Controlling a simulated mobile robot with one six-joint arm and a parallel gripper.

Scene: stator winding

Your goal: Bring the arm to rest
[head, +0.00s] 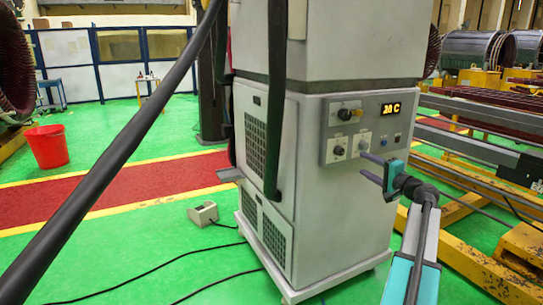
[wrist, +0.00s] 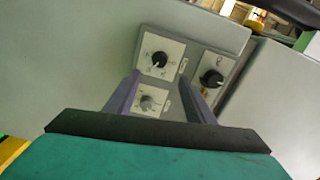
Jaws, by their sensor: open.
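My gripper (head: 367,167) is in front of the grey machine cabinet (head: 340,215), just below its control panel (head: 330,130).
Thick black hoses (head: 110,165) cross the left and hang by the cabinet. A small beige box (head: 203,213) and cables lie on the green floor. A red bucket (head: 47,146) stands at the left. Yellow metal frames (head: 460,210) are close at the right.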

